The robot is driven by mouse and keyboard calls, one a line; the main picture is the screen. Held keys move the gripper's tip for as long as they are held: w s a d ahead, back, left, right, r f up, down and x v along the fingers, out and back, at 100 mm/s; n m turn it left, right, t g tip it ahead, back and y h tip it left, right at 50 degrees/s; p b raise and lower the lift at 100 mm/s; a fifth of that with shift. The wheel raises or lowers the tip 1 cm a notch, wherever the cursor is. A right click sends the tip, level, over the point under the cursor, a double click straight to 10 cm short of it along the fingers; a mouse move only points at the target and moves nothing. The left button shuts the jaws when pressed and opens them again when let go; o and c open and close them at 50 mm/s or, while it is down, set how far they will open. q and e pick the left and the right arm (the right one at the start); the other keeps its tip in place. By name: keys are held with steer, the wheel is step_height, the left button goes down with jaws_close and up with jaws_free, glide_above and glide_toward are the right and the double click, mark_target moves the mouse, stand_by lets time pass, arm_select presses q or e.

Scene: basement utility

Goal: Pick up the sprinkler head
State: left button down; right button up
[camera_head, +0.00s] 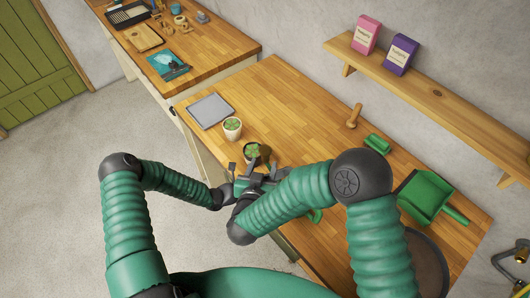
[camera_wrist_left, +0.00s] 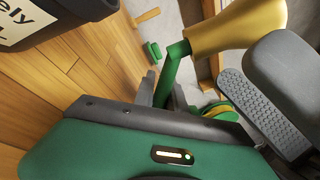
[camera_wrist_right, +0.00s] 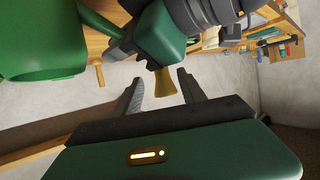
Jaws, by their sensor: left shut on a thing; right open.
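The sprinkler head has a flared gold nozzle (camera_wrist_left: 235,30) on a thin green stem in the left wrist view. My left gripper (camera_wrist_left: 165,95) is shut on its green stem. My right gripper (camera_wrist_right: 160,76) is open, and the gold end (camera_wrist_right: 165,88) shows between its spread fingers in the right wrist view. A dark finger of the right gripper also stands close beside the nozzle in the left wrist view. I cannot tell whether it touches. In the head view the sprinkler head (camera_head: 265,153) is partly hidden by the grippers, which overlap over the bench's front edge.
The wooden bench (camera_head: 290,100) holds a potted plant (camera_head: 232,128), another pot (camera_head: 251,151) near the grippers, a grey tray (camera_head: 210,110), a wooden peg (camera_head: 354,116), and a green dustpan (camera_head: 425,195). A wall shelf (camera_head: 430,90) carries two boxes. The bench's middle is clear.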

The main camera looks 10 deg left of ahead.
mark_target(265, 159)
arm_select(q)
steer(key=shift+f, duration=0.1)
arm_select(e)
steer(key=x, duration=0.4)
steer(key=shift+a, duration=0.15)
steer(key=shift+r, duration=0.1)
jaws_close()
step_height(265, 159, up, 10)
steer(key=shift+r, duration=0.1)
arm_select(q)
steer(key=c, duration=1.3)
jaws_free()
steer(key=shift+w, duration=0.1)
